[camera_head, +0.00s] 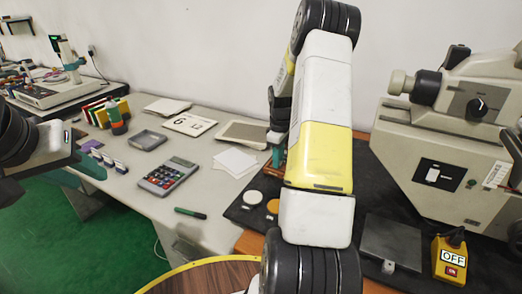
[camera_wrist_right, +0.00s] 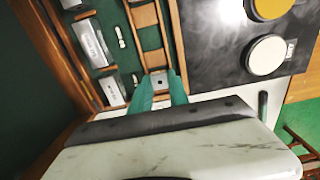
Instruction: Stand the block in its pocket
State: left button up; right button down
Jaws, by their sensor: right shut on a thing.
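In the right wrist view, the teal fingers of my right gripper (camera_wrist_right: 161,76) are shut on a small light grey block (camera_wrist_right: 159,83), with only its end face showing. They are over the edge of a wooden tray (camera_wrist_right: 174,30) with green-lined compartments. I cannot tell whether the block touches the tray floor, or which pocket is its own. Larger grey metal blocks (camera_wrist_right: 92,42) lie in the compartment to the left. In the head view my right arm hides most of the tray and the gripper.
Right of the tray, a black mat carries a white disc (camera_wrist_right: 266,54) and a yellow disc (camera_wrist_right: 271,8). In the head view, a calculator (camera_head: 168,174), a green marker (camera_head: 190,213) and a grey dish (camera_head: 148,139) lie on the table. A large beige machine (camera_head: 440,150) stands right.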

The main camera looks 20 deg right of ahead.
jog(key=shift+f, duration=0.15)
dwell(0.5)
jog(key=c, duration=1.2)
grip_release()
jog(key=shift+o, duration=0.2)
jog(key=shift+r, duration=4.25)
